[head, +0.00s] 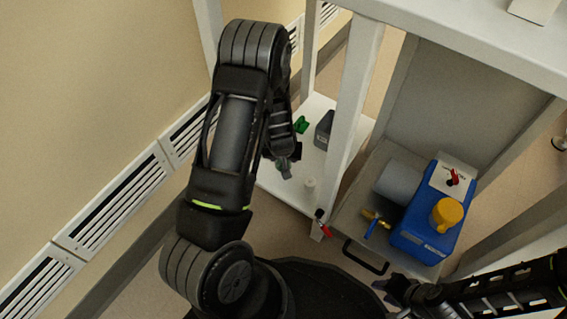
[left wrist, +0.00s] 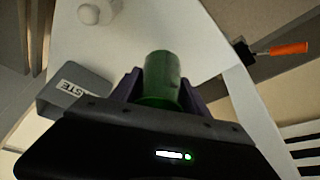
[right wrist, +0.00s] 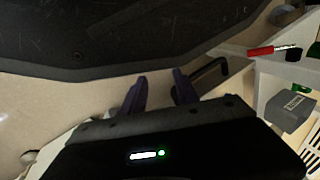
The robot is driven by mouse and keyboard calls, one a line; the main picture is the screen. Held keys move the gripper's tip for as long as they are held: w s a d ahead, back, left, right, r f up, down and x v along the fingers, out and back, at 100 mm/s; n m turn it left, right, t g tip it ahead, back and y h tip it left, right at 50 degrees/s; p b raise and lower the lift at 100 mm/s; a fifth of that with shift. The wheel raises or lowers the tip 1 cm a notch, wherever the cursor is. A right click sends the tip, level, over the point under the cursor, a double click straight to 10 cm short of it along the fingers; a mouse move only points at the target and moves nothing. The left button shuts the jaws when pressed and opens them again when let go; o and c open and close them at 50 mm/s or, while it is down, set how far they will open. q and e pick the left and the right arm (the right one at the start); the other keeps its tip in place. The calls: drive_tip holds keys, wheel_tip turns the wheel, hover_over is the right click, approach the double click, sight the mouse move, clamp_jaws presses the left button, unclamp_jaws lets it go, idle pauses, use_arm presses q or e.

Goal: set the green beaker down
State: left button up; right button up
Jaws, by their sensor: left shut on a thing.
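The green beaker (left wrist: 162,78) sits between the two fingers of my left gripper (left wrist: 163,92) in the left wrist view. That gripper is shut on it, above a white shelf (left wrist: 190,35). Whether the beaker's base touches the shelf cannot be told. In the head view my left arm hides most of that grip; a small green shape (head: 301,125) shows beside it. My right gripper (right wrist: 160,88) is open and empty, away from the shelf, at the lower right in the head view (head: 394,290).
A grey waste box (left wrist: 75,92) stands close beside the beaker. A small white object (left wrist: 96,11) is on the shelf. A white post (head: 350,110) rises at the shelf's right. A blue box with a yellow top (head: 430,222) and a grey cylinder (head: 399,183) stand further right.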

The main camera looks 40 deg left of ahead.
use_arm(q)
drive_tip(key=shift+f+b, duration=0.7)
drive_tip(key=shift+f, duration=0.95)
drive_tip(key=shift+f, duration=0.1)
drive_tip(key=o, duration=1.4)
drive_tip(key=shift+o, duration=0.2)
drive_tip(key=shift+r, duration=0.2)
drive_tip(key=p+v, duration=0.5)
drive_tip(key=v, duration=0.7)
drive_tip(key=shift+p, duration=0.3)
drive_tip(key=shift+f, duration=0.1)
